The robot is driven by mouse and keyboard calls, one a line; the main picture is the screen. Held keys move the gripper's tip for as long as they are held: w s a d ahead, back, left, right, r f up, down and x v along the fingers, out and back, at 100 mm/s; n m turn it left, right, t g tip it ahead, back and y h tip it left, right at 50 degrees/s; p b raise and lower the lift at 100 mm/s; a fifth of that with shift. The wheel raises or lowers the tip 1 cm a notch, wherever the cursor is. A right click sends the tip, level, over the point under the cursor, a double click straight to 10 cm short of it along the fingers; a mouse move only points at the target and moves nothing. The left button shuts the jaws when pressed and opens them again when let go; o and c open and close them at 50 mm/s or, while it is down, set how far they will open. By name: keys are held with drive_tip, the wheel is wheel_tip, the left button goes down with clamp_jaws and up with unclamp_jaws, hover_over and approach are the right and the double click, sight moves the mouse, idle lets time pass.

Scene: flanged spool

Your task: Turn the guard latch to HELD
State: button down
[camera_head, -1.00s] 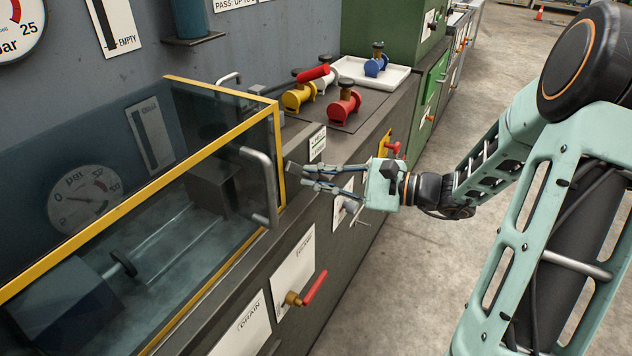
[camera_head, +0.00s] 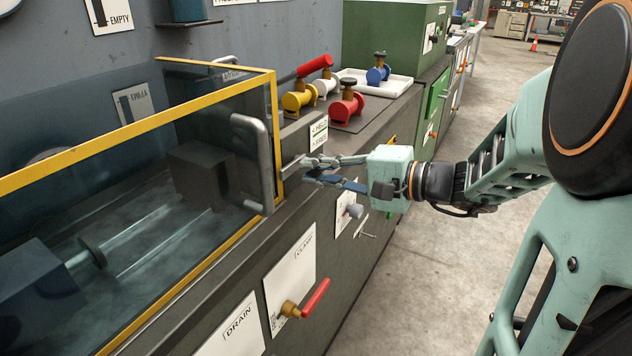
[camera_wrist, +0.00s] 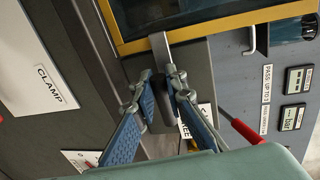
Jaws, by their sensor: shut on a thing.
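The guard latch shows in the wrist view as a dark grip piece (camera_wrist: 166,112) between my finger pads, with a light metal bar (camera_wrist: 160,48) reaching to the yellow guard frame. My gripper (camera_wrist: 164,88) is shut on the latch. In the head view my gripper (camera_head: 292,170) is at the guard's near right corner, below the label with HELD and FREE (camera_head: 318,134); its fingers mostly hide the latch there. In the wrist view the label is partly covered. The clear guard (camera_head: 130,165) with its yellow frame looks closed. I cannot tell the latch's exact angle.
The guard's grey handle (camera_head: 262,165) stands just left of my fingers. A red clamp lever (camera_head: 315,298) sticks out from the front panel below. Yellow, white and red valve pieces (camera_head: 347,104) stand on the bench behind. The floor at right is clear.

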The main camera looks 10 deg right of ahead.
drive_tip(key=shift+w+d, duration=0.15)
drive_tip(key=shift+d, duration=0.1)
idle(0.3)
drive_tip(key=c, duration=1.9)
unclamp_jaws()
drive_tip(key=v, duration=1.2)
